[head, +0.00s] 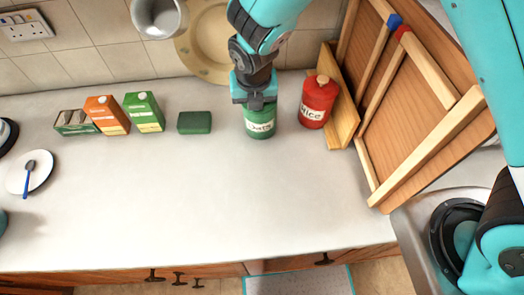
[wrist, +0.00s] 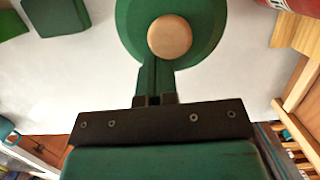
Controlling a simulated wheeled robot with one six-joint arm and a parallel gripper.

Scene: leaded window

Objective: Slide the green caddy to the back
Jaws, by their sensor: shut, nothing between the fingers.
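The green caddy (head: 260,122) stands upright on the pale counter, toward the wall, with a white label whose word is partly hard to read. My gripper (head: 256,101) is over its top in the head view and hides its lid. In the wrist view the caddy (wrist: 208,28) shows from above as a round green lid with a pale wooden knob (wrist: 170,37). The shut, empty fingers (wrist: 156,66) reach to the lid's near edge, just short of the knob. I cannot tell whether they touch the caddy.
A red Rice caddy (head: 318,104) stands close to the right, before a leaning wooden board (head: 342,115). A dark green block (head: 195,122) and cartons (head: 143,111) stand to the left. A round tan plate (head: 207,40) leans at the wall behind. The front counter is clear.

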